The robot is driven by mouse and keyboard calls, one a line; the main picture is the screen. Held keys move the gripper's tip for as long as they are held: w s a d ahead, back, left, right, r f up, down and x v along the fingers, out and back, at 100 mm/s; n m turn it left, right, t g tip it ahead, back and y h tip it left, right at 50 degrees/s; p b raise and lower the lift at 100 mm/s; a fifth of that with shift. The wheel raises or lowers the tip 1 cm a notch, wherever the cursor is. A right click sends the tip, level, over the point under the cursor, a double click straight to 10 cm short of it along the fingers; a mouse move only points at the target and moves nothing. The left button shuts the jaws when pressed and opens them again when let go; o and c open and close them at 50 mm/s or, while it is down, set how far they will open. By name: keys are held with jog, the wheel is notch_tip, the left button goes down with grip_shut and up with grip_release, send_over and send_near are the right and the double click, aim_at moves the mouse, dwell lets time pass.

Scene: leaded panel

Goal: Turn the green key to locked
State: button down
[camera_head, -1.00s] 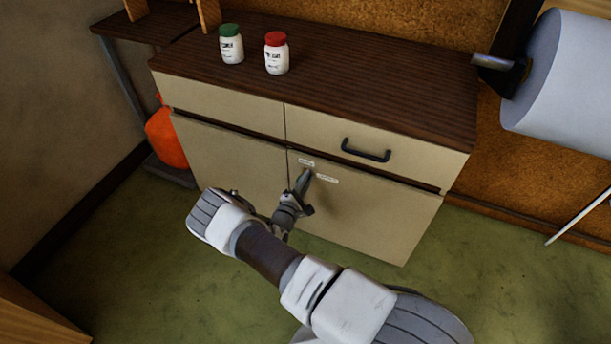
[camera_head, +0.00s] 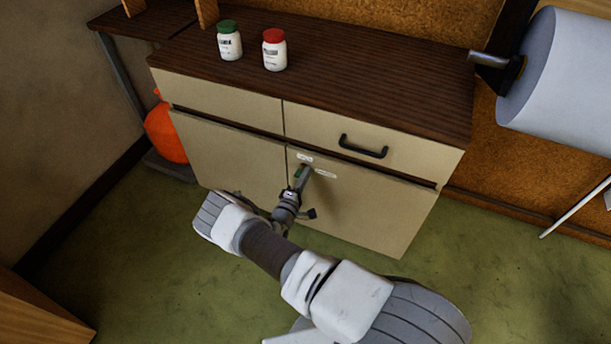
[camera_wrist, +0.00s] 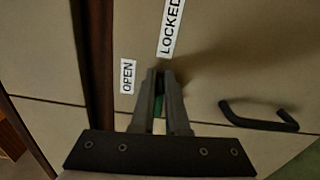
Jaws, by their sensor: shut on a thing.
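The green key (camera_head: 299,173) is at the cabinet's right door, just below the drawer gap. In the wrist view, a strip of green (camera_wrist: 158,106) shows between the fingers; most of the key is hidden by them. My gripper (camera_head: 303,170) is shut on the key, and its fingers (camera_wrist: 160,76) point at the door face. A white "OPEN" label (camera_wrist: 128,76) is left of the fingertips in the wrist view, and a "LOCKED" label (camera_wrist: 170,28) is just above them. The key's exact angle is hard to tell.
The cabinet (camera_head: 360,215) has a drawer with a black handle (camera_head: 363,147), close above the key. A green-lidded jar (camera_head: 229,42) and a red-lidded jar (camera_head: 274,52) stand on top. An orange object (camera_head: 165,134) is at the left. Green floor is clear in front.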

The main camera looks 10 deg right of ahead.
jog(key=shift+a, duration=0.1)
jog(key=c, duration=0.9)
grip_release()
jog(key=p+v, duration=0.3)
jog(key=v, duration=1.4)
jog(key=shift+s+a, duration=0.1)
jog(key=shift+s, duration=0.05)
jog(key=shift+r, duration=0.1)
